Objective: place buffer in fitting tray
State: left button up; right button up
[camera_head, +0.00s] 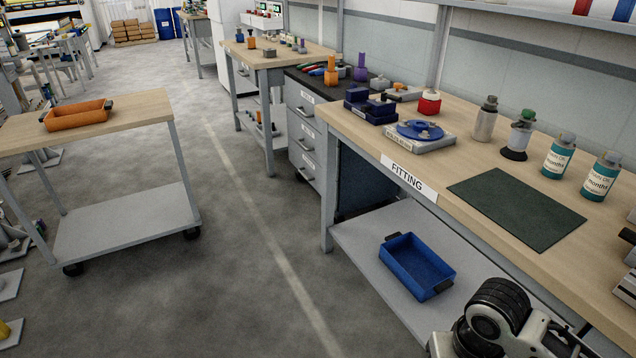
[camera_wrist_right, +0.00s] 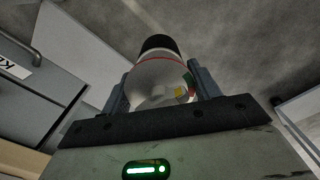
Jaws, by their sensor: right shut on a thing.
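My right gripper (camera_wrist_right: 162,80) is shut on a pale bottle (camera_wrist_right: 158,72), probably the buffer, with a black cap and a thin red ring. One finger lies on each side of it. The bottle shows in the right wrist view, with floor behind it. In the head view only parts of my right arm show at the bottom right; I cannot make out the gripper or bottle there. A blue tray (camera_head: 392,262), which looks empty, is on the lower shelf under the bench labelled FITTING (camera_head: 408,177). My left gripper is in neither view.
The bench top (camera_head: 560,230) holds a dark green mat (camera_head: 515,208), grey bottles (camera_head: 485,120), teal bottles (camera_head: 600,177) and a blue-topped device (camera_head: 420,133). The grey lower shelf (camera_head: 365,240) is clear around the tray. A cart at left carries an orange tray (camera_head: 77,115). Open floor lies between.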

aim_at(80, 121)
jog(key=u, duration=0.55)
jog(key=i, duration=2.9)
jog(key=u, duration=0.9)
